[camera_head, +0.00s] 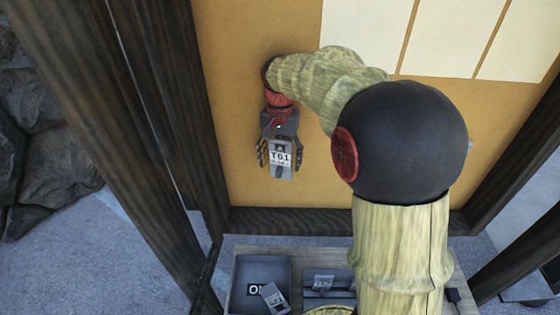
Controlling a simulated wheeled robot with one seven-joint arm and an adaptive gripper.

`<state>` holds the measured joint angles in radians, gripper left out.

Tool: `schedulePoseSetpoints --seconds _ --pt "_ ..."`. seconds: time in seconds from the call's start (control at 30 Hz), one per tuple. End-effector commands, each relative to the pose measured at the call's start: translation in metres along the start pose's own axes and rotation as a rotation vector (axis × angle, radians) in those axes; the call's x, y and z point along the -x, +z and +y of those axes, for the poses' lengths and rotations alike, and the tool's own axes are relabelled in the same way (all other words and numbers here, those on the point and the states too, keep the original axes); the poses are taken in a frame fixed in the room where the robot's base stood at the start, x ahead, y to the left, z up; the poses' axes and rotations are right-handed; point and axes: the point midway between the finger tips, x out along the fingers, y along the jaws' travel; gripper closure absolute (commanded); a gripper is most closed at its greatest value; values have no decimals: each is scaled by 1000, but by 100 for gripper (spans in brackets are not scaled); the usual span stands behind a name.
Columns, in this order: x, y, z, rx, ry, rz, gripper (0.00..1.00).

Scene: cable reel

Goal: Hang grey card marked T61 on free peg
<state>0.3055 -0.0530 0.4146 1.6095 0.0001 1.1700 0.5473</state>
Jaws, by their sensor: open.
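The grey card marked T61 (281,161) shows upright against the tan board (228,120), its white label facing me. My gripper (280,164) is around it, with one dark finger on each side. The fingers look spread, with the jaws open. No peg can be made out at the card, so I cannot tell whether it hangs on one. The gripper and arm hide part of the board.
Pale panels (365,35) cover the board's upper right. Dark wooden posts (165,130) frame it. Below stand a grey bin (240,273) with a dark label and another grey card (273,296) in it, and a second bin (345,279). My arm hides the area to the right.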

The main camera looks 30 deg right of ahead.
Motion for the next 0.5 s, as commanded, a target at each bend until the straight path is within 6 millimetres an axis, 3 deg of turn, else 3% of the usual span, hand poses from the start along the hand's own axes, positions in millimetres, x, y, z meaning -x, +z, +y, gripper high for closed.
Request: schedulePoseSetpoints --seconds 0.33,0.5 --pt "-5 -1 1 -2 4 -3 28" --pt "7 -2 0 -2 1 1 28"
